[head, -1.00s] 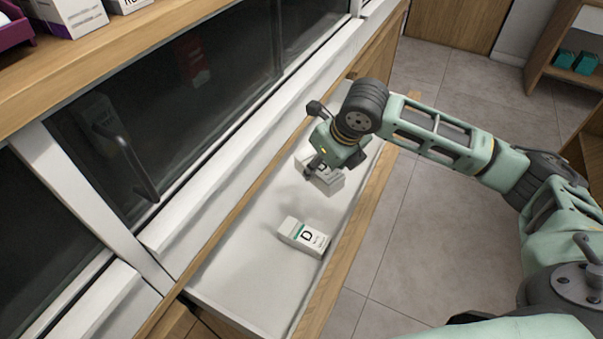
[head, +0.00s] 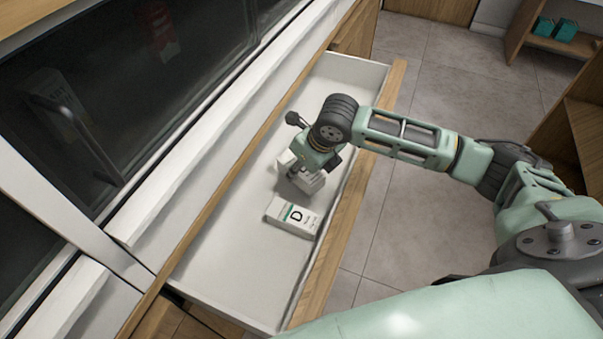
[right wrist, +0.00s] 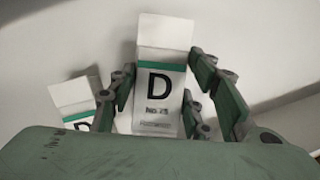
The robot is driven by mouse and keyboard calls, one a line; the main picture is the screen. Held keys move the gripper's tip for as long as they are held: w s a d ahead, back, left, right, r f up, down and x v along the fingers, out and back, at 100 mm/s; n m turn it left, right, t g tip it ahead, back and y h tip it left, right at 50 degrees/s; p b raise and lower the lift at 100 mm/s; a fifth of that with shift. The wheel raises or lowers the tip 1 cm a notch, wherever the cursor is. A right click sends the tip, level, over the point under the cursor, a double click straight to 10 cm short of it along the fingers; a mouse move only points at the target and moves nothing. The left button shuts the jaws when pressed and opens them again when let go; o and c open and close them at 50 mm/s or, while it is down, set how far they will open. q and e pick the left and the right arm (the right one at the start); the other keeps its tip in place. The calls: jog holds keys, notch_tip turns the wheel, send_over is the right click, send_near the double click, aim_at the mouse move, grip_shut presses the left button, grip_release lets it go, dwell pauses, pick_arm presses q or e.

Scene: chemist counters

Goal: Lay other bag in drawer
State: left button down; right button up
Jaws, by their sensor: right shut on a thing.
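The open drawer (head: 225,245) has a white interior and a wooden front. One white bag (head: 292,217) with a green stripe and a black "D" lies flat in it; part of it also shows at the left in the right wrist view (right wrist: 74,94). My right gripper (head: 301,181) is down inside the drawer, just beyond that bag. It is shut on the other white "D" bag (right wrist: 162,85), which shows between its fingers in the right wrist view. In the head view the gripper partly covers this held bag (head: 312,184). Whether it touches the drawer floor I cannot tell. My left gripper is not in view.
Dark glass doors (head: 120,85) with a handle run along the left of the drawer. The drawer's far end and near left part are bare. Tiled floor (head: 440,75) lies to the right, with a wooden shelf unit (head: 560,45) beyond.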

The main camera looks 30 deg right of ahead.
aim_at(305, 171)
notch_tip(305, 171, down, 3)
jog(key=shift+f, duration=0.1)
jog(key=o, duration=1.3)
jog(key=v, duration=1.2)
jog(key=shift+p, duration=0.35)
jog(key=shift+w+d, duration=0.1)
